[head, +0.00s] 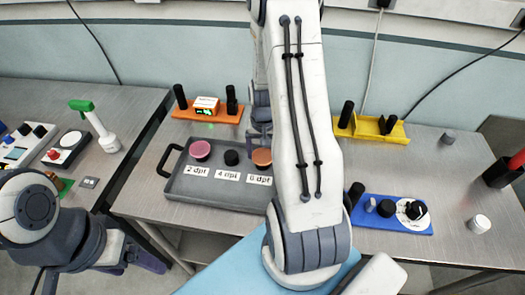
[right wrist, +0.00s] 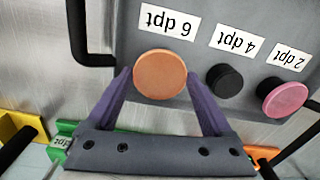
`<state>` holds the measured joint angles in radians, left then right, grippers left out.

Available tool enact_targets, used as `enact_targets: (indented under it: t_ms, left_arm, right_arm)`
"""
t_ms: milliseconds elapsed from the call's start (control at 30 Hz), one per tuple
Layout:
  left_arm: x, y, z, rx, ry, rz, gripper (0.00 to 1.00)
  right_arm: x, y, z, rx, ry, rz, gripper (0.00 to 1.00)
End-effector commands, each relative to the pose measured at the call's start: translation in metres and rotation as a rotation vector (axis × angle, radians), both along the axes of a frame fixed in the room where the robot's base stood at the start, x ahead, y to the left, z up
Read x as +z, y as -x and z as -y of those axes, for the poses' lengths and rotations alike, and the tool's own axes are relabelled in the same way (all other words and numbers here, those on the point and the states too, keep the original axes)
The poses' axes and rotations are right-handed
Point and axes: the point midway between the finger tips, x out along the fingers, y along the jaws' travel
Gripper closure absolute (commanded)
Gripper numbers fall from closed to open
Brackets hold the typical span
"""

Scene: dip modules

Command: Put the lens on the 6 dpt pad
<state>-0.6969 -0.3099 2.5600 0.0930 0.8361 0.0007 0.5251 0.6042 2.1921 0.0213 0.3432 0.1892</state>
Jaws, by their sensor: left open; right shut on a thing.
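The orange round lens (head: 262,157) is by the 6 dpt label (head: 259,180) on the grey tray (head: 222,196). My right gripper (right wrist: 160,82) is shut on the orange lens (right wrist: 160,75), one finger on each side. The lens hides what is beneath it, so I cannot tell if it touches the 6 dpt pad. In the head view my right arm hides most of that gripper. A bare black pad (head: 231,157) is by the 4 dpt label, and a pink disc (head: 200,149) is by the 2 dpt label. My left gripper (head: 146,262) is open and empty, low at the left.
An orange holder (head: 208,112) with black posts stands behind the tray. A yellow holder (head: 372,129) and a blue base (head: 390,218) are on the right. A white cylinder (head: 480,223) is at the far right. A green-and-white tool (head: 94,122) stands on the left table.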

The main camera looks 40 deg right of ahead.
Motion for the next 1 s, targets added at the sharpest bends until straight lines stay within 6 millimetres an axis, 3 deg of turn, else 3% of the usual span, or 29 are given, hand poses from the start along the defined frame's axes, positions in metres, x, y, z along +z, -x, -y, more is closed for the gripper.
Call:
enact_targets:
  t_ms: [233, 267, 300, 667, 1000]
  left_arm:
    - [-0.004, 0.000, 0.000, 0.000, 0.000, 0.000, 0.21]
    - [-0.003, 0.000, 0.000, 0.000, 0.000, 0.000, 0.21]
    - [-0.002, 0.000, 0.000, 0.000, 0.000, 0.000, 0.21]
    - [-0.002, 0.000, 0.000, 0.000, 0.000, 0.000, 0.21]
    - [-0.012, 0.000, 0.000, -0.001, 0.000, 0.000, 0.21]
  right_arm:
    - [-0.005, 0.000, 0.000, 0.000, -0.001, -0.001, 0.67]
    - [-0.004, 0.000, 0.000, 0.000, 0.000, 0.000, 0.03]
    - [-0.003, 0.000, 0.000, 0.000, 0.000, 0.000, 0.00]
    - [0.008, -0.001, 0.001, 0.000, 0.001, 0.002, 0.00]
    - [0.076, -0.001, 0.001, -0.001, 0.004, 0.007, 0.00]
